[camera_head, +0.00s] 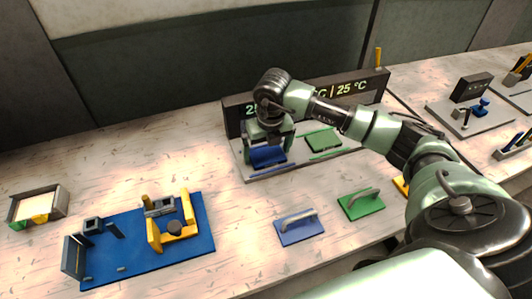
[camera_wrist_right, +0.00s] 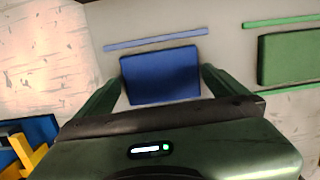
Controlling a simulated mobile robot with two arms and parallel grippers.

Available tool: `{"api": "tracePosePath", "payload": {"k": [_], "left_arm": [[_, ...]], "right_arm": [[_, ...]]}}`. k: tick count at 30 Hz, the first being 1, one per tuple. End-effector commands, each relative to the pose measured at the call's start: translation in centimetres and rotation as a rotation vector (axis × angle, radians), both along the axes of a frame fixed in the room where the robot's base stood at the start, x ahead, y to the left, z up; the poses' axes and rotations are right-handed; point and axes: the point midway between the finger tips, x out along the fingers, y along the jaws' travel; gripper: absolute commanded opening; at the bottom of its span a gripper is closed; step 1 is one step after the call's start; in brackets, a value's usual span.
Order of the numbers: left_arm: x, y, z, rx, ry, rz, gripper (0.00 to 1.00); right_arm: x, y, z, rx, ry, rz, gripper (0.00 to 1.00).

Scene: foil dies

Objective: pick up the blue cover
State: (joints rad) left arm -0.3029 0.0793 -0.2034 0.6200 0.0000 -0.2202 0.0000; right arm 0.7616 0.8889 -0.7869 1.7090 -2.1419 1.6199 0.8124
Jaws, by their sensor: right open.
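A blue plate with a pale bar handle (camera_head: 299,227), which looks like the blue cover, lies flat near the table's front edge. My right gripper (camera_head: 268,150) is away from it, farther back and to the left. The gripper is open, pointing down over a plain blue rectangular block (camera_head: 268,157) on the grey heated station (camera_head: 258,176). In the right wrist view the blue block (camera_wrist_right: 161,74) sits between the open fingers (camera_wrist_right: 162,84), with a visible gap on the right; contact on the left is unclear. My left gripper is not in view.
A green plate with a handle (camera_head: 361,204) lies right of the blue one. A green block (camera_head: 323,140) sits on the station, before a dark panel reading 25 °C (camera_head: 345,88). A blue board with yellow fixtures (camera_head: 130,262) stands at left. Table between is clear.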

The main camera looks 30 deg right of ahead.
Motion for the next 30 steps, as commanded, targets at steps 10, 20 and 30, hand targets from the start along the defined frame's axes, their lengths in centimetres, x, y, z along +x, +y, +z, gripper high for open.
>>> {"api": "tracePosePath", "payload": {"k": [10,20,30], "left_arm": [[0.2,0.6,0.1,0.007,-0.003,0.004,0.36],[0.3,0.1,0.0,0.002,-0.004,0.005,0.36],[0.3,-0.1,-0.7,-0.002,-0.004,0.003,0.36]], "right_arm": [[0.0,-0.1,-0.4,0.0,0.0,-0.001,0.81],[0.1,-0.1,-0.3,0.0,0.0,-0.001,0.49],[0.2,-0.1,2.4,-0.001,-0.005,-0.001,0.49]]}}
